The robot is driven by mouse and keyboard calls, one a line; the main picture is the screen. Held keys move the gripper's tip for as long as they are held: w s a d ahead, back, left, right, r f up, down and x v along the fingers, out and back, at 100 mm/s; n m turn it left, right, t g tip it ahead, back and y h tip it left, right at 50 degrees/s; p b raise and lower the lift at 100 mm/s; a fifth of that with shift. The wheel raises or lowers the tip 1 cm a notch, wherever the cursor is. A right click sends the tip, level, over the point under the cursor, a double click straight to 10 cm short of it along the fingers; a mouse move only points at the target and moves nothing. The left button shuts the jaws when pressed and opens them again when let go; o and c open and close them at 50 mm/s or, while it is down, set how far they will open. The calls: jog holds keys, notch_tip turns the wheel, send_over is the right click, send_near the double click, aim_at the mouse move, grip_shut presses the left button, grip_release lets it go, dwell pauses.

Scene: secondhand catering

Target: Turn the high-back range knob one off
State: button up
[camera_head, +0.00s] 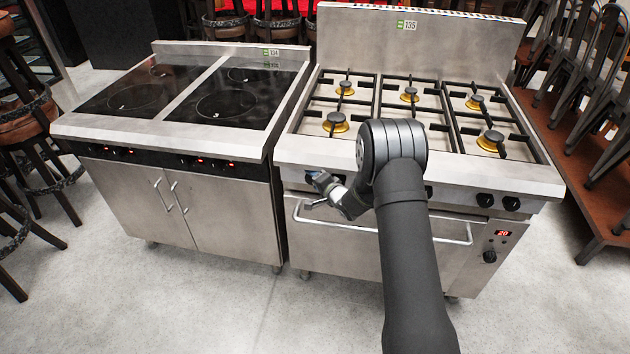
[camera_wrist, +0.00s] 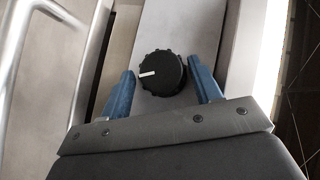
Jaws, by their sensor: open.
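The high-back range (camera_head: 425,42) is a steel gas range with a tall back panel and burners with yellow centres. In the wrist view a black ridged knob (camera_wrist: 165,72) sits on its front panel. The knob's white pointer mark points left in that picture. My gripper (camera_wrist: 160,68) is open, with one blue finger on each side of the knob and a visible gap to each. In the head view my gripper (camera_head: 318,184) is at the left end of the range's knob row, and the knob there is hidden behind it and my arm.
The oven door handle (camera_head: 455,238) runs below the knobs and also shows in the wrist view (camera_wrist: 22,60). More knobs (camera_head: 485,200) and a red display (camera_head: 502,233) are at right. A black-topped cooker (camera_head: 225,162) stands close at left. The floor in front is clear.

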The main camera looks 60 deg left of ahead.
jog(key=shift+a+r, duration=0.2)
jog(key=shift+r, duration=0.05)
jog(key=m+y, duration=0.2)
jog(key=y, duration=0.1)
jog(key=shift+d+f+m+g, duration=0.15)
jog(key=shift+f+m+g, duration=0.15)
jog(key=shift+f+g, duration=0.1)
jog(key=d, duration=1.8)
jog(key=s+a+r+n+t, duration=0.1)
jog(key=s+a+n+t, duration=0.3)
jog(key=s+a+t, duration=0.25)
jog(key=s+d+n+t+h, duration=0.2)
jog(key=s+n+t+h, duration=0.2)
jog(key=s+t, duration=0.2)
jog(key=s+f, duration=0.1)
jog(key=s, duration=0.1)
jog(key=shift+s+n+h, duration=0.35)
jog(key=shift+n+h, duration=0.05)
